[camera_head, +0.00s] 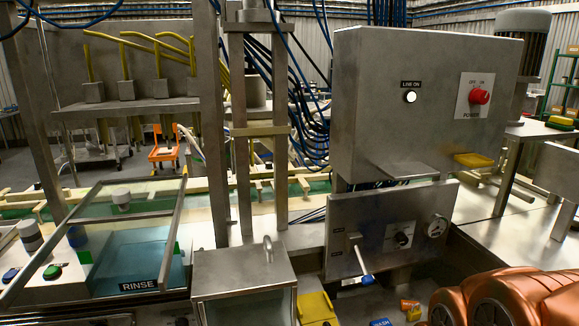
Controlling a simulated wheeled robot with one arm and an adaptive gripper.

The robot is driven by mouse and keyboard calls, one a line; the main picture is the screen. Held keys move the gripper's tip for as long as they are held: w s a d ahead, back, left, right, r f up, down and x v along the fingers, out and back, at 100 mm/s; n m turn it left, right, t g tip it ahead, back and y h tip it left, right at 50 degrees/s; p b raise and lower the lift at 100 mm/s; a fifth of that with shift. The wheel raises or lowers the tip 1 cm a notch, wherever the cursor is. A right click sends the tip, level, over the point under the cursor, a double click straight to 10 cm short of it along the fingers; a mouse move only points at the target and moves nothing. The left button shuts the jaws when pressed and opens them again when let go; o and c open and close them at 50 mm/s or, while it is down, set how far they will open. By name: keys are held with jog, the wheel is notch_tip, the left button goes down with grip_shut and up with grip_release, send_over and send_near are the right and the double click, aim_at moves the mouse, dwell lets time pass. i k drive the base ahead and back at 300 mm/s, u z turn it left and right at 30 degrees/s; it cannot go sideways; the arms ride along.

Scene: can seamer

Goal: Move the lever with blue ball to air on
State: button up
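The lever with the blue ball (366,279) is mounted on the left part of a lower grey metal panel (378,266). Its pale shaft slants down and slightly right from a pivot near the panel's upper left, so the blue ball hangs low, by the panel's bottom edge. Small dark labels (338,230) sit left of the pivot; their words are too small to read. Orange rounded parts at the bottom right look like my arm. No gripper fingers can be made out, and nothing is seen touching the lever.
A dark knob (402,239) and a round gauge (437,227) share the panel. Above hangs a large control box (425,105) with a red power knob (480,96). A lidded metal box (244,278) and yellow part (316,308) stand left of and below the lever.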

aim_at(367, 280)
jog(key=z, duration=0.05)
jog(key=k, duration=1.1)
jog(key=u, duration=0.85)
jog(key=i, duration=1.05)
jog(key=z, duration=0.6)
